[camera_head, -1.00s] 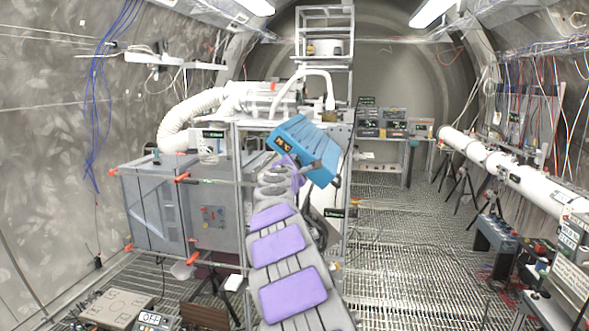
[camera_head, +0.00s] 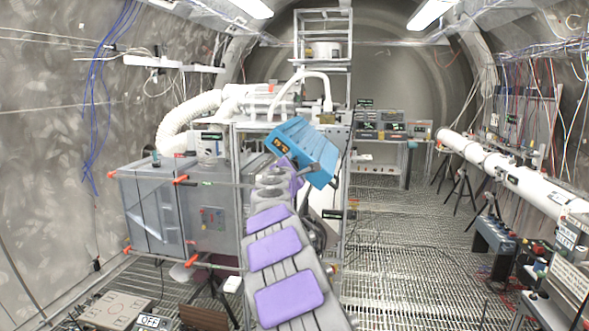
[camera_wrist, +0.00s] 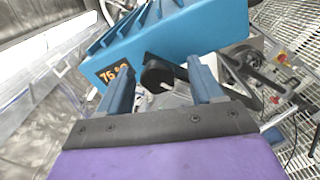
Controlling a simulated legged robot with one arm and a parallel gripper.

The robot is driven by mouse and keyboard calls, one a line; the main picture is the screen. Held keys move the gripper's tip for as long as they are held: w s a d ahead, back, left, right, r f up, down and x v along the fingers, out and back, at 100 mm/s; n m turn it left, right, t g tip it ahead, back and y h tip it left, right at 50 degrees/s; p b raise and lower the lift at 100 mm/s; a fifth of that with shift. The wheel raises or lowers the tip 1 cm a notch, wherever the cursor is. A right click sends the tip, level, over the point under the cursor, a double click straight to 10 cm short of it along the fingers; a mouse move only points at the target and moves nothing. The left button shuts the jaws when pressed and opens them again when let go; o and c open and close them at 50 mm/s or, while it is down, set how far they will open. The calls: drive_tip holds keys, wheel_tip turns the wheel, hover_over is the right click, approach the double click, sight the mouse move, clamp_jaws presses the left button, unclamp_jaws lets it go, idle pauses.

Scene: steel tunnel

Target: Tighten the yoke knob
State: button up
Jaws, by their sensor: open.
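A blue finned housing (camera_head: 303,150) with orange digits on its end sits tilted near the end of my arm in the head view. It fills the upper middle of the wrist view (camera_wrist: 185,35). A black round knob (camera_wrist: 157,75) sticks out of its near side, with a dark bar running to the right. My gripper (camera_wrist: 160,82) is open, with its two blue fingers on either side of the knob. A gap shows on the left side; whether the right finger touches cannot be told. In the head view my fingers cannot be made out.
A grey glass-fronted cabinet (camera_head: 165,205) stands left of my arm. A white hose (camera_head: 185,115) and machinery sit behind the blue housing. A white pipe on tripods (camera_head: 520,180) runs along the right. The grating floor (camera_head: 410,240) between is mostly clear.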

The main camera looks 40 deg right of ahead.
drive_tip(key=b+v, duration=0.2)
drive_tip(key=v, duration=1.4)
drive_tip(key=shift+a+b, duration=0.3)
drive_tip(key=shift+b, duration=0.1)
